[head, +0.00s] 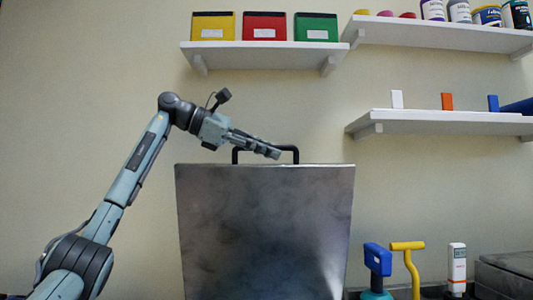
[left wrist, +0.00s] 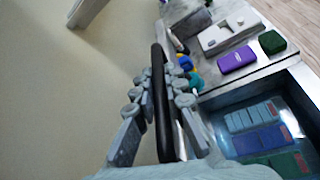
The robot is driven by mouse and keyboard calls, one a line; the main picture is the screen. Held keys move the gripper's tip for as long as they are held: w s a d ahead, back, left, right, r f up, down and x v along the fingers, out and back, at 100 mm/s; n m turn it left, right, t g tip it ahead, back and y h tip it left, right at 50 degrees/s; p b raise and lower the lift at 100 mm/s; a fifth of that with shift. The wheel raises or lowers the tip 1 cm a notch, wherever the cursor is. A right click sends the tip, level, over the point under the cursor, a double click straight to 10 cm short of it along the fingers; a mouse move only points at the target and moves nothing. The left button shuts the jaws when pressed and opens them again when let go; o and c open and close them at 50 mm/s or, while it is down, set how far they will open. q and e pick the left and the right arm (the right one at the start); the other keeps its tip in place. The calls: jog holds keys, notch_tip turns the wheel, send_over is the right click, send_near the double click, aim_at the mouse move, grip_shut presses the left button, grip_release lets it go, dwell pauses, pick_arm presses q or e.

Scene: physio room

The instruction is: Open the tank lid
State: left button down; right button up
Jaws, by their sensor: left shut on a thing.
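The tank lid (head: 264,225) is a grey metal panel that stands upright in the head view, with a black handle (head: 296,153) along its top edge. My left gripper (head: 268,151) is at the handle, its arm reaching in from the left. In the left wrist view the fingers (left wrist: 158,92) lie on both sides of the black handle (left wrist: 163,130), shut on it. The open tank (left wrist: 212,137) shows at the lower right there, with blue and green packs (left wrist: 262,138) inside. My right gripper is not in view.
Shelves hold yellow, red and green bins (head: 264,26), tubs (head: 459,11) and small blocks (head: 447,101). A blue-handled tool (head: 377,259), a yellow-handled tool (head: 411,262) and a white device (head: 457,267) stand right of the lid. The wall left of the lid is clear.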

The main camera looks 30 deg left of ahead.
pick_arm(q)
jog(key=shift+w+a+r, duration=0.2)
jog(key=shift+w+r, duration=0.05)
jog(key=shift+r, duration=0.05)
jog(key=c, duration=1.7)
grip_release()
jog(key=shift+s, duration=0.1)
jog(key=shift+o, duration=0.7)
jog(key=shift+f, duration=0.1)
jog(key=v, duration=1.2)
